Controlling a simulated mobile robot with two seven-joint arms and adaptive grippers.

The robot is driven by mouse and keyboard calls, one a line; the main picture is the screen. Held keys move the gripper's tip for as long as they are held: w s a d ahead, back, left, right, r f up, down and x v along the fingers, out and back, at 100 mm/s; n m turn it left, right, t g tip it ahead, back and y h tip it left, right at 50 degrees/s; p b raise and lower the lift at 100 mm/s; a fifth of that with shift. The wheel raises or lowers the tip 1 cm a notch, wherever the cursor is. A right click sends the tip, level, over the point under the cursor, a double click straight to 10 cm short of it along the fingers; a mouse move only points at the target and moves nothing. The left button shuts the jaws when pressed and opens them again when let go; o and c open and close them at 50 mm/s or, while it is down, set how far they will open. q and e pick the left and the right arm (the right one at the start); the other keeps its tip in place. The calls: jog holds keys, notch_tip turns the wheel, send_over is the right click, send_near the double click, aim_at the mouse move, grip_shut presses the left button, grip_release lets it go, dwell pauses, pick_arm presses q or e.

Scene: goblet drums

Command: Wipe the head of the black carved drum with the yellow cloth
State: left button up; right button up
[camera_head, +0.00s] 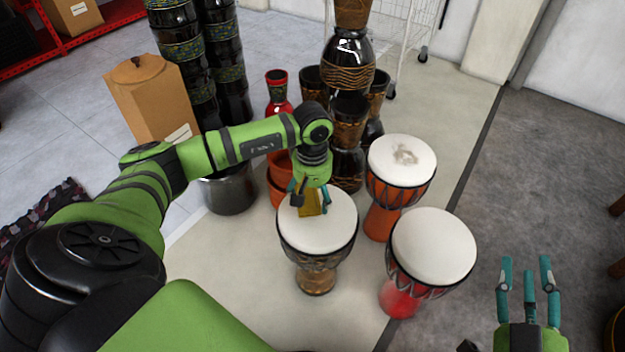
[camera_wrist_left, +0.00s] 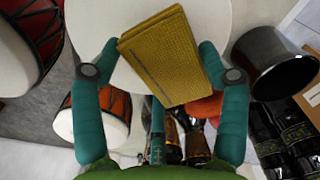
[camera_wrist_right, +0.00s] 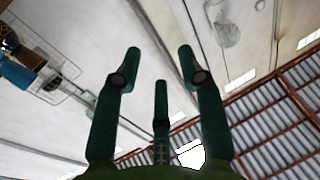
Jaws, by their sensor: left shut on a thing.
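The black carved drum (camera_head: 316,262) stands upright on the pale floor, with a white head (camera_head: 335,228) and a dark carved body. My left gripper (camera_head: 310,203) is over the far left part of that head, pointing down, shut on the folded yellow cloth (camera_head: 309,204). In the left wrist view the cloth (camera_wrist_left: 166,55) sits between the teal fingers, in front of the white head (camera_wrist_left: 100,75). I cannot tell whether the cloth touches the head. My right gripper (camera_head: 526,275) is open and empty at the lower right; its wrist view shows spread fingers (camera_wrist_right: 158,70) pointing toward the ceiling.
An orange drum (camera_head: 402,165) with a brown smudge on its head and a red drum (camera_head: 432,245) stand just right. Behind are stacked dark drums (camera_head: 347,75), a red vase (camera_head: 277,92), a dark pot (camera_head: 230,190) and a cardboard box (camera_head: 150,98).

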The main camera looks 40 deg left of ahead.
pick_arm(q)
jog(key=shift+r+p, duration=0.4)
jog(key=shift+r, duration=0.2)
jog(key=shift+r+p, duration=0.35)
jog(key=shift+r, duration=0.15)
jog(key=shift+r+p, duration=0.4)
jog(key=shift+r, duration=0.15)
jog(key=shift+r+p, duration=0.35)
jog(key=shift+r, duration=0.15)
pick_arm(e)
jog(key=s+d+f+m+g+h, duration=0.1)
jog(key=s+d+f+g+h, duration=0.1)
jog(key=f, duration=0.5)
jog(key=s+d+f+g+h, duration=0.2)
jog(key=s+d+f+g, duration=0.2)
jog(key=s+f+g, duration=0.2)
jog(key=shift+s+f+m+g, duration=0.2)
jog(key=shift+f+m+g, duration=0.2)
jog(key=shift+f+g, duration=0.75)
jog(key=shift+f, duration=0.1)
